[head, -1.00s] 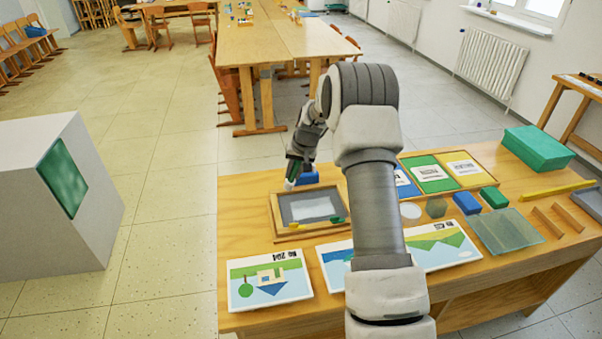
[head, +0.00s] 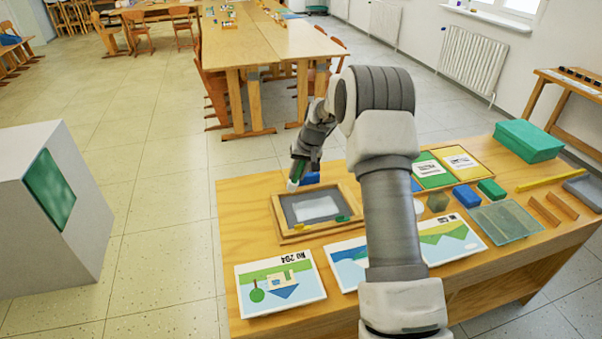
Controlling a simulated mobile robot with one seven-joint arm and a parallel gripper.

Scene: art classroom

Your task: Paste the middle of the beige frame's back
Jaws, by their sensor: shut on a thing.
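The beige frame (head: 306,236) lies flat on the near wooden table, left of my arm. Inside its rim is a grey panel with a pale white patch (head: 318,208) in the middle. Small yellow and green bits show along its near edge. My gripper (head: 299,170) is shut on a small stick with a green band and a white end (head: 293,184), which looks like a glue stick. It points down by the frame's far left corner. I cannot tell whether its tip touches the frame.
A blue block (head: 311,178) sits just behind the frame. Picture cards (head: 280,282) lie in front. A tray with green and yellow cards (head: 446,166), small blocks, a translucent sheet (head: 505,226) and a green box (head: 528,141) fill the right side.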

